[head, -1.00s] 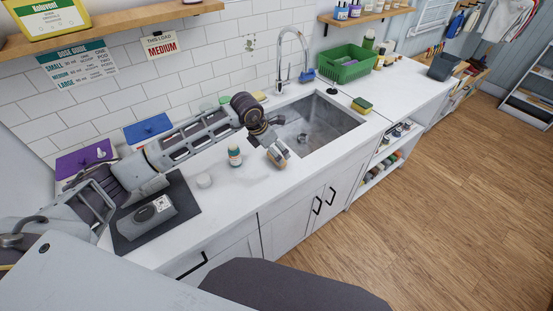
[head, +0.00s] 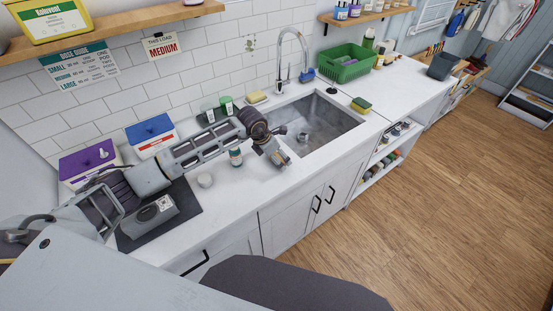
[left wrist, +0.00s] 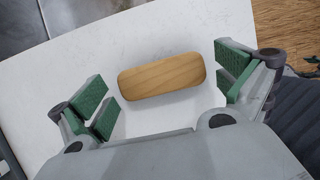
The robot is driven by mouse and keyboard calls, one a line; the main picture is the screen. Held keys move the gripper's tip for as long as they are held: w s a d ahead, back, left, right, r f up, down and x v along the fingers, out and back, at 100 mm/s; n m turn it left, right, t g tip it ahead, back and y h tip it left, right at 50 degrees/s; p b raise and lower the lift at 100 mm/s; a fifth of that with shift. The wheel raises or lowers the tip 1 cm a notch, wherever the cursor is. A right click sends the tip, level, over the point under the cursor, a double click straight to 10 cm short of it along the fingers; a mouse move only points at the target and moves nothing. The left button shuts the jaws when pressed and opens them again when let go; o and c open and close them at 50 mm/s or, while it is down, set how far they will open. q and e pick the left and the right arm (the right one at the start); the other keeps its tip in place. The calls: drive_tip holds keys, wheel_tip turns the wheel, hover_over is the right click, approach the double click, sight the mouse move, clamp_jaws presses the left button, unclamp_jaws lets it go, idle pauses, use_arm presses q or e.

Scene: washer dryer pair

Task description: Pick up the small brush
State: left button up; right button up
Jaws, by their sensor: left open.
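The small brush shows in the left wrist view as a rounded wooden block (left wrist: 162,77) lying on the white counter. It sits between the two spread, green-padded fingers of my left gripper (left wrist: 165,88), with clear space on both sides. Its bristles are not visible. In the head view my left gripper (head: 277,157) points down at the counter's front edge, just left of the sink, and largely hides the brush. My right gripper is in neither view.
A grey device (head: 150,215) sits on a dark mat.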

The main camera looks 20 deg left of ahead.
use_arm(q)
drive_tip(key=c, duration=0.9)
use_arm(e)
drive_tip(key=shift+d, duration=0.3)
use_arm(q)
drive_tip(key=shift+r+b, duration=1.1)
drive_tip(key=shift+r, duration=3.9)
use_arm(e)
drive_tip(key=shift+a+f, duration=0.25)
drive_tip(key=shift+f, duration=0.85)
use_arm(q)
drive_tip(key=o, duration=0.5)
drive_tip(key=shift+c, duration=0.2)
drive_tip(key=c, duration=0.3)
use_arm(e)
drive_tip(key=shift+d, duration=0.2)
use_arm(q)
drive_tip(key=shift+s+a+r, duration=0.8)
drive_tip(key=shift+a+r, duration=0.25)
drive_tip(key=shift+a, duration=1.4)
drive_tip(key=shift+s+a+r, duration=0.85)
drive_tip(key=shift+a+r, duration=0.25)
drive_tip(key=shift+a, duration=1.3)
drive_tip(key=shift+s+a+r, duration=0.8)
drive_tip(key=shift+a+r, duration=0.25)
drive_tip(key=shift+a, duration=1.4)
drive_tip(key=shift+c, duration=0.2)
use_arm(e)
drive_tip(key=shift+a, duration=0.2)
